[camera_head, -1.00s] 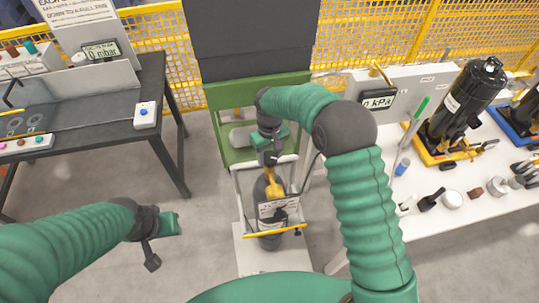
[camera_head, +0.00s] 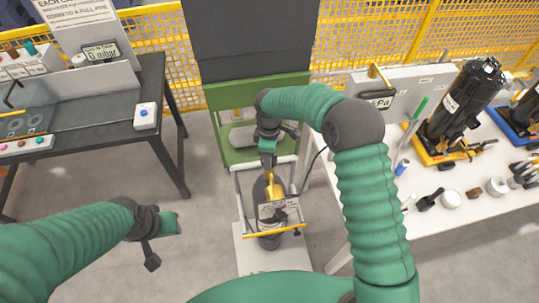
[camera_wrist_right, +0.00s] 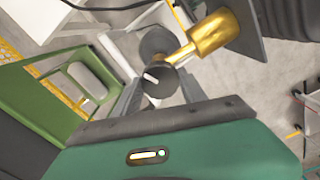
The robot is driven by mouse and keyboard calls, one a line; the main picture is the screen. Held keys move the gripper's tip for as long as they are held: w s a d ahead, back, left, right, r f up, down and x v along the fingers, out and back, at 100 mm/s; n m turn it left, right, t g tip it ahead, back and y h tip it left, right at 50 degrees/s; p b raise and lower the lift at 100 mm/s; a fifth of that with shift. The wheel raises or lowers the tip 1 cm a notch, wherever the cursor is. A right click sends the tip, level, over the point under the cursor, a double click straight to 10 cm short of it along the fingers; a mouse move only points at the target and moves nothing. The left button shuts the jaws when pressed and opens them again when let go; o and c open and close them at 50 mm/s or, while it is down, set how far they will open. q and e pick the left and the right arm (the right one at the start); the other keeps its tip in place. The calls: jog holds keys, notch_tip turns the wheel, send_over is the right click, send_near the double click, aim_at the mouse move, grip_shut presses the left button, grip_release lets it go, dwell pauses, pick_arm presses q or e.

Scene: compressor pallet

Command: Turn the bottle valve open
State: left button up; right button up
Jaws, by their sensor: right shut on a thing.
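The gas bottle (camera_head: 260,190) stands upright in a small trolley (camera_head: 240,240) in the head view, with a brass fitting (camera_head: 275,190) at its top. In the right wrist view the brass fitting (camera_wrist_right: 212,34) joins a dark round valve knob (camera_wrist_right: 158,80) with a white mark. My right gripper (camera_wrist_right: 158,88) is shut on this knob, one finger on each side. In the head view my right gripper (camera_head: 268,165) reaches down to the bottle's top, and the knob is hidden. My left gripper (camera_head: 160,240) hangs over the floor at left, away from the bottle; its fingers are unclear.
A green frame (camera_head: 220,145) with a dark panel stands behind the trolley. A dark bench (camera_head: 100,110) is at left. A white table (camera_head: 450,225) at right carries a dark pump (camera_head: 465,105) and small parts. Floor between left bench and trolley is clear.

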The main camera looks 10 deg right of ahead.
jog(key=shift+w+a+r+n, duration=0.1)
jog(key=shift+w+r+n, duration=0.15)
jog(key=shift+n, duration=0.25)
jog(key=o, duration=1.2)
jog(key=shift+f, duration=0.1)
jog(key=shift+o, duration=0.8)
jog(key=shift+f, duration=0.15)
notch_tip(320, 180, up, 17)
jog(key=b, duration=0.3)
jog(key=shift+f, duration=0.1)
